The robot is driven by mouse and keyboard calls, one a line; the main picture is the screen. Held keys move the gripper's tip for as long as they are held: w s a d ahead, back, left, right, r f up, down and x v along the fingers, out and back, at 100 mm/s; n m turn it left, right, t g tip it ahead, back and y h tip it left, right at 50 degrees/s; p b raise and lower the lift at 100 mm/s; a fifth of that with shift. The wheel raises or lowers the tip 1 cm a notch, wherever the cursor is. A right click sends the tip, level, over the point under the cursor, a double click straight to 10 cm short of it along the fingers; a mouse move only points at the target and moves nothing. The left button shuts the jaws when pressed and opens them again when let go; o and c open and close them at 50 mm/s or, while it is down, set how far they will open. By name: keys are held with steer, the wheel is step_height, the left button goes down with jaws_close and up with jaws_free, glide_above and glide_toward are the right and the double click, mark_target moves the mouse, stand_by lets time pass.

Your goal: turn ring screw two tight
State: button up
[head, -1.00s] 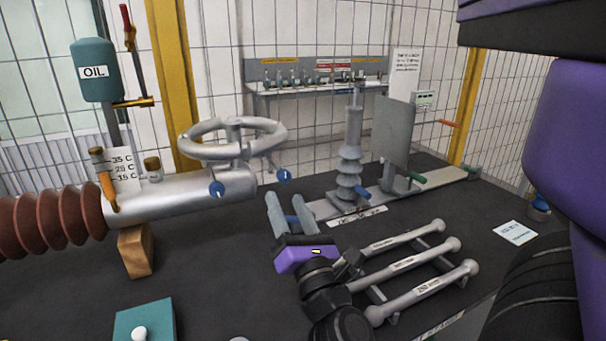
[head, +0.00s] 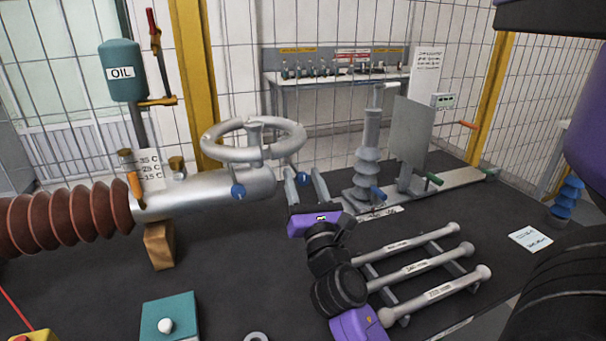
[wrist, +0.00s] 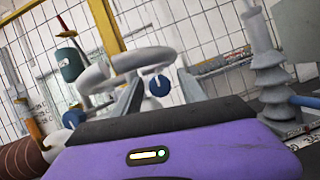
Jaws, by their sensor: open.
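A silver ring (head: 254,138) with spokes sits on the end of a grey metal cylinder (head: 205,196). Two blue screws with white marks show on this end: one on the near side (head: 238,191), one at the right (head: 303,179). I cannot read which is ring screw two. My gripper (head: 304,171) is open, its two grey fingers pointing at the right screw, which appears between them. In the wrist view the right screw (wrist: 160,85) also lies between the fingers, apart from them as far as I see. The near screw (wrist: 73,118) is to the left.
Right of my gripper stands a grey ribbed insulator (head: 368,165) with a blue handle (head: 377,194). Labelled grey bars (head: 420,267) lie on a rack in front. A teal box (head: 170,322) with a white knob is at the front left. A brown ribbed insulator (head: 65,215) extends left.

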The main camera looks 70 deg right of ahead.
jaws_close()
